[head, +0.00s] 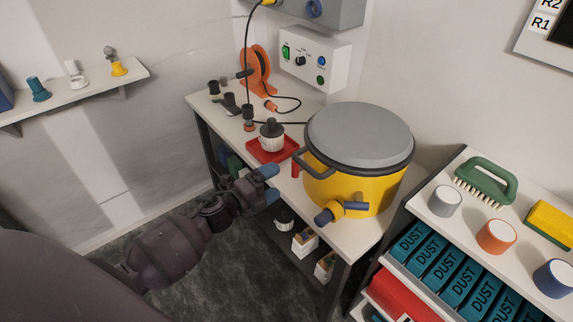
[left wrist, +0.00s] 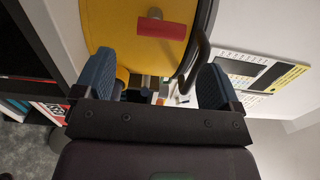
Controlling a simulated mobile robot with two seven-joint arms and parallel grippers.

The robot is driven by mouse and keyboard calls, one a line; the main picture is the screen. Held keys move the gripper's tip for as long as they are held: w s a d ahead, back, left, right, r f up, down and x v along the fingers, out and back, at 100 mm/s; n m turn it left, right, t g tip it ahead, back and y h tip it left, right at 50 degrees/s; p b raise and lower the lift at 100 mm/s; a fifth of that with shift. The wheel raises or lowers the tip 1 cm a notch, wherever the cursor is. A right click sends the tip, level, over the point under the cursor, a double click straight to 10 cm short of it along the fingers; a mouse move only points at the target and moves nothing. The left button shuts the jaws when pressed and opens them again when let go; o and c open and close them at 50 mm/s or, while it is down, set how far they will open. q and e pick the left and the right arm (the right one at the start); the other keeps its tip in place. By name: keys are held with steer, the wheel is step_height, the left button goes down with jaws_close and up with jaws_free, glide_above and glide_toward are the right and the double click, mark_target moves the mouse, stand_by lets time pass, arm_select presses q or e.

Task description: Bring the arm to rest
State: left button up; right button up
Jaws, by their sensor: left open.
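My left gripper (head: 270,184) is open and empty in the head view. It is near the front edge of the bench, left of the yellow pot. In the left wrist view its two blue fingers (left wrist: 155,85) are spread apart, with nothing held between them. The yellow pot (head: 345,187) with a grey lid stands on the bench (head: 215,120); it also shows in the left wrist view (left wrist: 110,22) beyond the fingers. My right gripper is not in view.
A red tray (head: 259,155) holds a white jar with a dark top. An orange reel (head: 256,72) and a control box (head: 313,62) are behind. A shelf unit with a green brush (head: 486,184) and teal DUST boxes is at right. Open floor (head: 215,262) lies in front.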

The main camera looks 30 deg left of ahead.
arm_select(q)
steer(key=s+d+f+n+g+y, duration=0.1)
steer(key=s+f+n, duration=0.4)
steer(key=s+n, duration=0.5)
steer(key=s+d+f+n+g+y, duration=0.1)
steer(key=s+f+n+g+y, duration=0.3)
steer(key=s+n, duration=0.7)
steer(key=s+f+y, duration=0.2)
steer(key=s, duration=0.2)
steer(key=shift+d+n+g, duration=0.3)
steer(key=shift+d, duration=0.05)
steer(key=shift+s, duration=0.1)
